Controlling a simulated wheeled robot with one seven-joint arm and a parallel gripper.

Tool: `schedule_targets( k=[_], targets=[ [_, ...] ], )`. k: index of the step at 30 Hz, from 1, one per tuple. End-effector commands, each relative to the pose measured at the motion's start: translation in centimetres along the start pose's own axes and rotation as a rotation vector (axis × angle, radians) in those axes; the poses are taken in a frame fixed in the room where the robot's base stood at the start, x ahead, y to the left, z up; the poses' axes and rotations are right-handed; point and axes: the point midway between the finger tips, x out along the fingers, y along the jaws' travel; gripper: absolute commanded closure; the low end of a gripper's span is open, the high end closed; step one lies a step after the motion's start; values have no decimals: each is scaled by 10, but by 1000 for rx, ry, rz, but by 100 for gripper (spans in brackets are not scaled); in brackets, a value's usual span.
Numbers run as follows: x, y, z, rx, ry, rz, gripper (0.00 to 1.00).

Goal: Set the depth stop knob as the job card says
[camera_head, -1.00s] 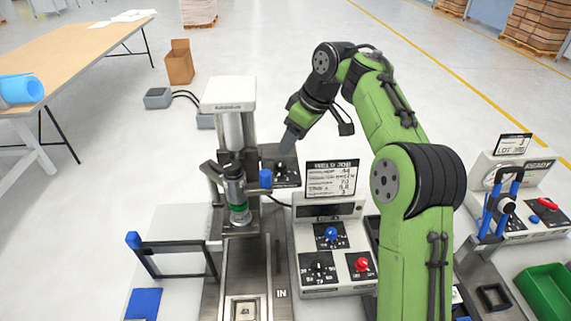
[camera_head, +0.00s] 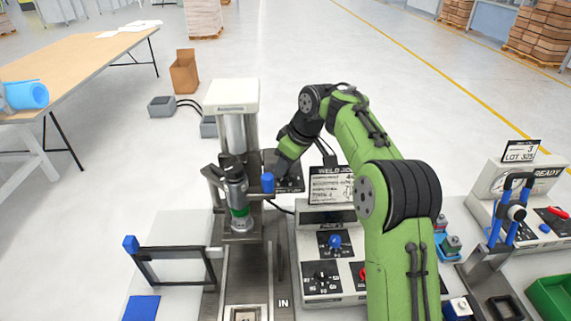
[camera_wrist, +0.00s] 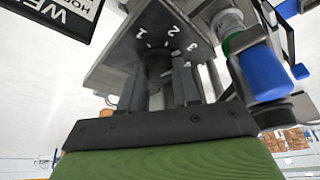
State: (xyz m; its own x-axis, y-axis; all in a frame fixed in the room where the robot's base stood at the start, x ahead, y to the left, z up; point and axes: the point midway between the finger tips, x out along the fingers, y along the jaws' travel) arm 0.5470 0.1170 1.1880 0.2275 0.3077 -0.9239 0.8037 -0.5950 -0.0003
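The depth stop knob (camera_wrist: 158,62) is a dark round knob on a dark plate (camera_wrist: 112,65) marked 1, 2 and 3 in the wrist view. In the head view the plate (camera_head: 291,187) sits beside the press column, and my gripper hides most of the knob. My gripper (camera_wrist: 160,78) is at the plate, its two fingers apart on either side of the knob; firm contact does not show. The job card (camera_head: 331,186), headed WELD JOB, stands right of the plate; its small lines are not legible, and my arm covers its right edge.
The press (camera_head: 236,125) stands just left of my gripper, with a blue-ended handle (camera_head: 267,183) close by. A control box (camera_head: 312,285) with a blue knob (camera_head: 334,241) lies below the card. A gauge station (camera_head: 520,185) is at the right.

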Motion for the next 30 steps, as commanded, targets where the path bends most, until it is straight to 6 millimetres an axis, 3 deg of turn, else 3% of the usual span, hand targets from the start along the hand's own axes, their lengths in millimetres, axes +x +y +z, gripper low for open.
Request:
schedule_targets(
  k=[3, 17, 18, 22, 23, 30],
  targets=[
    [0, 0, 0, 0, 0, 0, 99],
    [0, -1, 0, 134, 0, 56, 99],
    [0, -1, 0, 134, 0, 56, 67],
    [0, -1, 0, 134, 0, 55, 47],
    [0, -1, 0, 133, 0, 55, 43],
    [0, -1, 0, 133, 0, 55, 43]
  ],
)
